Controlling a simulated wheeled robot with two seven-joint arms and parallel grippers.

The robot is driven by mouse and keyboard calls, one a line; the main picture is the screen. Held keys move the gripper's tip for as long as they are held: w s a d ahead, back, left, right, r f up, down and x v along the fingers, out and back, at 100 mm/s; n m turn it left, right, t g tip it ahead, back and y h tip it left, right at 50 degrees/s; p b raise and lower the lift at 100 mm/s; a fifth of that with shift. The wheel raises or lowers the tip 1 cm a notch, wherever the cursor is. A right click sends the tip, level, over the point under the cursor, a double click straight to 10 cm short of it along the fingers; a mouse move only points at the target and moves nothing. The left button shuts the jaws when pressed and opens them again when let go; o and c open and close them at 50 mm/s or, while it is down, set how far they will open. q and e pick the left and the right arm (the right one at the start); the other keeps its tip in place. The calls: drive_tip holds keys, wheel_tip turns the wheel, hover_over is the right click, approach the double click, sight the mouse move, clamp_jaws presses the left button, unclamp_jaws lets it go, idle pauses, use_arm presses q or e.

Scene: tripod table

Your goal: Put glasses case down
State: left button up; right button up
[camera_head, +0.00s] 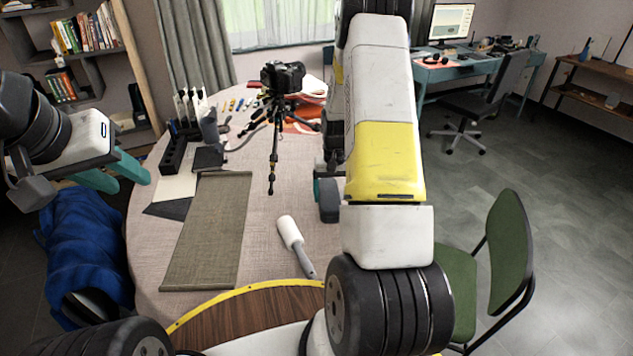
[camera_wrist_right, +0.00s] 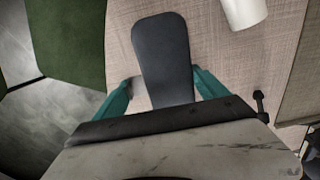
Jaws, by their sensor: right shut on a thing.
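The glasses case (camera_wrist_right: 162,60) is dark grey, long and rounded at its far end. In the right wrist view it lies between the teal fingers of my right gripper (camera_wrist_right: 163,92), which is shut on it. In the head view a grey end of the case (camera_head: 328,204) shows beside my right arm, over the right part of the round table (camera_head: 265,215). The arm hides most of my right gripper there. I cannot tell whether the case touches the table. My left gripper (camera_head: 115,176) is open and empty at the table's left edge.
A white roller with a grey handle (camera_head: 291,235) lies left of the case. A grey-green mat (camera_head: 208,230), a camera tripod (camera_head: 276,125) and a black rack (camera_head: 175,148) are on the table. A green chair (camera_head: 508,245) stands right. Cloth between mat and tripod is clear.

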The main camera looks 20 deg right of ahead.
drive_tip(key=shift+w+d+f, duration=0.15)
drive_tip(key=shift+w+d, duration=0.15)
drive_tip(key=shift+w, duration=0.4)
drive_tip(key=shift+f, duration=1.65)
drive_tip(key=shift+f, duration=0.1)
